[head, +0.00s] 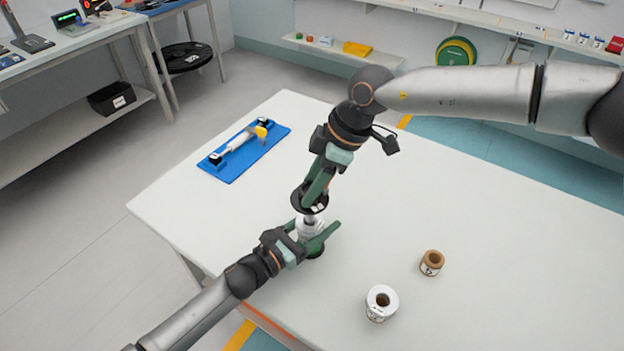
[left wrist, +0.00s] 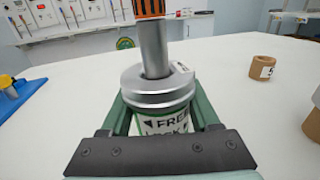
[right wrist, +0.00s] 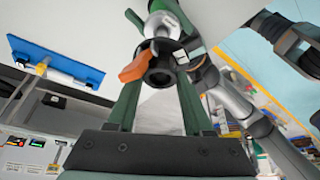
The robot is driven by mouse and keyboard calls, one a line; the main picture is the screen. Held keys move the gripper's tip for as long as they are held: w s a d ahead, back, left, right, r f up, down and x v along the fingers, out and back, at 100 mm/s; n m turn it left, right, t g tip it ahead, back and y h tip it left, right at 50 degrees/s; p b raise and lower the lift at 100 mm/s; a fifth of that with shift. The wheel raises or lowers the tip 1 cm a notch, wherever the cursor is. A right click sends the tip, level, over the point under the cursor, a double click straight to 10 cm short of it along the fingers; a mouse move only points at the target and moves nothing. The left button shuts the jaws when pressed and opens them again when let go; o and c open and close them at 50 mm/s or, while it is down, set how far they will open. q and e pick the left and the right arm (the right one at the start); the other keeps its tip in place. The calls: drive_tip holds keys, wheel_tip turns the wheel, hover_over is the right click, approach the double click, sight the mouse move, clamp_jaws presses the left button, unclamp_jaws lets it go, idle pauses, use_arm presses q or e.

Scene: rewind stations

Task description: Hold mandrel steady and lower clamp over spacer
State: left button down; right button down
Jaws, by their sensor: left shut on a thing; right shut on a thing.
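The mandrel (head: 311,228) stands upright on the table, with its silver shaft (left wrist: 153,48) rising from a wide silver collar, which looks like the spacer (left wrist: 158,88). Below it is a white body with FREE and LOCK lettering (left wrist: 165,124). My left gripper (head: 313,237) is shut on the mandrel, one green finger on each side. My right gripper (head: 316,190) is shut on the black clamp (right wrist: 158,66), which has an orange lever (right wrist: 135,66). The clamp is above the spacer, at the shaft's top end. I cannot tell whether the shaft has entered its hole.
A blue board (head: 235,164) with a silver rod tool lies at the table's far left. A white roll (head: 381,302) and a brown roll (head: 432,262) stand to the right of the mandrel. The table's right side is clear. Shelves line the back wall.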

sight(313, 206)
drive_tip(key=shift+f, duration=3.15)
drive_tip(key=shift+c, duration=1.1)
unclamp_jaws()
drive_tip(key=v, duration=1.2)
use_arm(q)
drive_tip(key=shift+c, duration=0.2)
unclamp_jaws()
drive_tip(key=shift+s+a, duration=0.1)
